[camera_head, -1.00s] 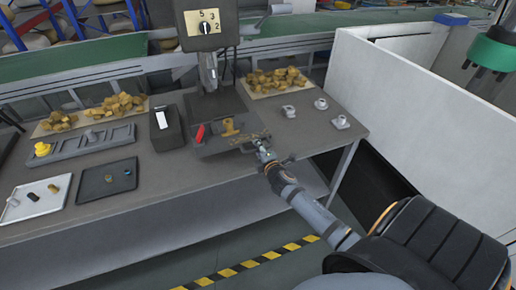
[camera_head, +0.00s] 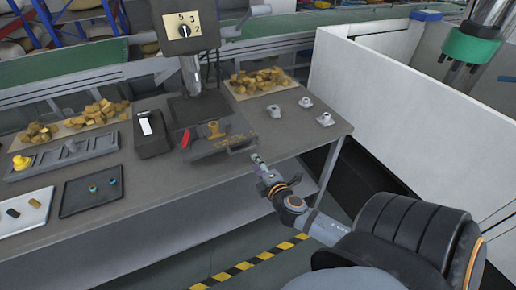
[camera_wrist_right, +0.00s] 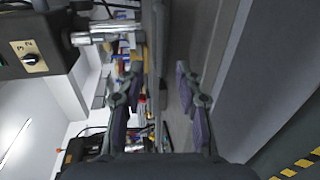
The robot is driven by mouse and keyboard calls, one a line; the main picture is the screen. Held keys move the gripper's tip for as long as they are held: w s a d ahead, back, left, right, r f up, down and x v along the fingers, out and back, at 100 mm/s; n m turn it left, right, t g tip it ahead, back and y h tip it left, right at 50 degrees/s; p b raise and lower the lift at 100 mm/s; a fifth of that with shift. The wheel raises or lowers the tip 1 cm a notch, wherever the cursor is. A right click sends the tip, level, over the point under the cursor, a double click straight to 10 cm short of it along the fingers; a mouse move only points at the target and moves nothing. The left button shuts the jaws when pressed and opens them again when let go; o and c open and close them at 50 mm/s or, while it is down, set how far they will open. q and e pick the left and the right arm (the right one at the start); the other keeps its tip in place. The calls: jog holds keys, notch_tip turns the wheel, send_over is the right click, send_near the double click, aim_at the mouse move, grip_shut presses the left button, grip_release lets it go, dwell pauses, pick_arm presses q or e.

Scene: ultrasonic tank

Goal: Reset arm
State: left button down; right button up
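My right gripper (camera_head: 258,160) is near the front edge of the grey workbench (camera_head: 215,180), just in front of the machine's dark base (camera_head: 215,148) and apart from its handle. In the right wrist view its two fingers (camera_wrist_right: 158,78) stand apart with nothing between them. The base carries a yellow-brown part (camera_head: 214,129) and a red piece (camera_head: 185,138). My left gripper is not in view.
A machine head with a dial (camera_head: 187,24) stands above the base. Piles of brass-coloured parts (camera_head: 258,80) lie behind, and small grey parts (camera_head: 306,102) at right. Dark (camera_head: 92,190) and white trays (camera_head: 25,215) lie left. A white wall (camera_head: 400,110) stands right.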

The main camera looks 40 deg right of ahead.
jog(key=shift+s, duration=0.25)
dwell(0.3)
jog(key=s+d+f+m+g, duration=0.2)
jog(key=s+f, duration=0.2)
jog(key=f, duration=0.6)
jog(key=s+d+f+m+g, duration=0.2)
jog(key=s+f+m+g, duration=0.1)
jog(key=f, duration=0.7)
jog(key=s+d+f+m+g, duration=0.15)
jog(key=s+f, duration=0.25)
jog(key=f, duration=0.6)
jog(key=s+a+f+m+g+y, duration=0.1)
jog(key=s+a+f+m+g, duration=0.2)
jog(key=s+f, duration=0.6)
jog(key=s+a+f+m+g+y, duration=0.2)
jog(key=s+a+f, duration=0.6)
jog(key=s, duration=0.8)
notch_tip(320, 180, down, 2)
jog(key=m+g, duration=0.2)
jog(key=m, duration=0.1)
jog(key=shift+a+m, duration=0.3)
jog(key=shift+m, duration=0.05)
jog(key=shift+g, duration=0.25)
